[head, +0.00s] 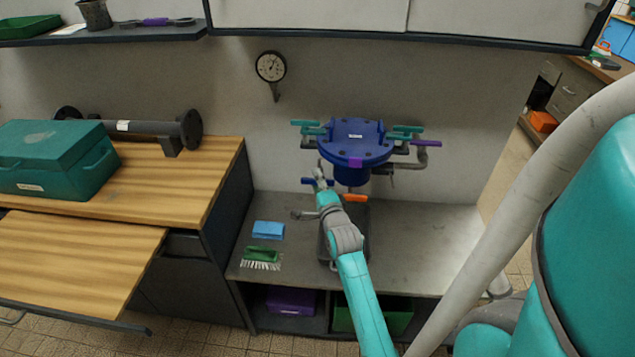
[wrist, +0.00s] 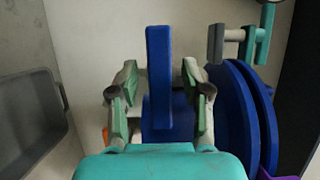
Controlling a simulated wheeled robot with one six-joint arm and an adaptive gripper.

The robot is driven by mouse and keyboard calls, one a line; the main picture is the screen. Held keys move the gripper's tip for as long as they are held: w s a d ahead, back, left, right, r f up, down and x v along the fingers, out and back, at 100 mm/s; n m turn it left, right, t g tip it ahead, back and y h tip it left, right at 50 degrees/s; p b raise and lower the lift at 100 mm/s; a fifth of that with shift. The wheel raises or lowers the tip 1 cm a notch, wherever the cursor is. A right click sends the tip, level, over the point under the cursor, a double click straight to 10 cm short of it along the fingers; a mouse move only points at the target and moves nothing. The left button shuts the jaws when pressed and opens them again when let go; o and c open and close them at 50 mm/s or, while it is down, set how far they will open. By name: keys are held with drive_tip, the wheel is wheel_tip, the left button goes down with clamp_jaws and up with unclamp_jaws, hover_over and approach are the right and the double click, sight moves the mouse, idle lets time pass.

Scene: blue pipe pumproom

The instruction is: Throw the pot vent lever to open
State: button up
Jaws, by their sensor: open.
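The blue pot (head: 355,145) with its round flanged lid is at the back of the grey bench. A blue lever (head: 311,181) sticks out low on its left side. In the wrist view the blue lever (wrist: 159,85) stands upright between the fingers of my gripper (wrist: 160,68), with a gap on each side. My gripper (head: 319,173) is open at the pot's lower left. The pot's round flange (wrist: 236,115) is right of my gripper in the wrist view. No readable label shows which lever is the vent.
Teal levers (head: 305,127) and a purple lever (head: 425,143) sit around the pot, with an orange handle (head: 354,198) below. A gauge (head: 271,67) is on the wall. A blue sponge (head: 268,230) and green brush (head: 261,257) lie on the bench. The bench's right side is clear.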

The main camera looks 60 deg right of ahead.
clamp_jaws()
drive_tip(key=shift+n, duration=0.3)
drive_tip(key=n+g+y, duration=0.1)
drive_tip(key=n, duration=0.2)
drive_tip(key=shift+n+g, duration=0.4)
drive_tip(key=n+g, duration=0.2)
drive_tip(key=n, duration=0.1)
drive_tip(key=n+g, duration=0.2)
drive_tip(key=n, duration=0.1)
drive_tip(key=shift+n+g+h, duration=0.3)
drive_tip(key=shift+n+g, duration=0.7)
drive_tip(key=shift+n, duration=0.5)
